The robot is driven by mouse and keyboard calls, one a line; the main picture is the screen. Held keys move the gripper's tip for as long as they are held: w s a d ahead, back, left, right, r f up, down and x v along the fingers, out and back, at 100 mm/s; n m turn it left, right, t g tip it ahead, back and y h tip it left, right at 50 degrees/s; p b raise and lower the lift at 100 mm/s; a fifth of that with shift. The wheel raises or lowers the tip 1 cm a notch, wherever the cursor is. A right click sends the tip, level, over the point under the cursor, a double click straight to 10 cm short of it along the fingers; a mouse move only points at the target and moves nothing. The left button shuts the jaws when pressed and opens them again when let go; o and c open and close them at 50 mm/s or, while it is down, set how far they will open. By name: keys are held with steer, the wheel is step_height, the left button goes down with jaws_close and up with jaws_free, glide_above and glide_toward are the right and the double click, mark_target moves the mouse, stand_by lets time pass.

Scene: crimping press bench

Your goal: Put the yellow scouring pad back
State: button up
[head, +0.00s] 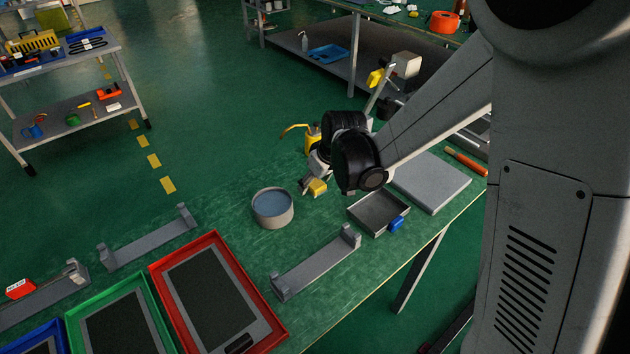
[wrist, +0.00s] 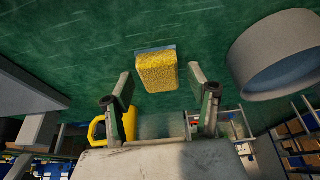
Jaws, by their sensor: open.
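The yellow scouring pad (head: 318,187) lies on the green bench top, right of the round grey tub. In the wrist view the pad (wrist: 157,72) is a speckled yellow block with a blue-grey strip along its far edge. My gripper (head: 308,186) is low over the bench at the pad and partly hidden by my wrist in the head view. In the wrist view my gripper (wrist: 160,80) is open, with one finger on each side of the pad and visible gaps between. I cannot tell how high the fingertips are.
The grey tub (head: 272,222) stands close left of the pad. A shallow grey tray (head: 366,226) with a blue item at its rim lies to the right, near a flat grey plate (head: 432,182). A yellow can (head: 313,138) stands behind my wrist. Grey brackets (head: 318,266) and a red-rimmed tray (head: 160,290) lie in front.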

steer(key=p+v, duration=0.2)
steer(key=v, duration=1)
steer(key=s+d+r+m+t+h, duration=0.1)
steer(key=s+d+r+m, duration=0.2)
steer(key=s, duration=0.7)
steer(key=s+d+r+m+t+h, duration=0.1)
steer(key=s+d+r+m+t, duration=0.1)
steer(key=s+d+r+m, duration=0.2)
steer(key=s+d+r, duration=0.3)
steer(key=s+d, duration=0.4)
steer(key=d, duration=0.1)
steer(key=shift+r+h, duration=0.15)
steer(key=shift+h, duration=0.25)
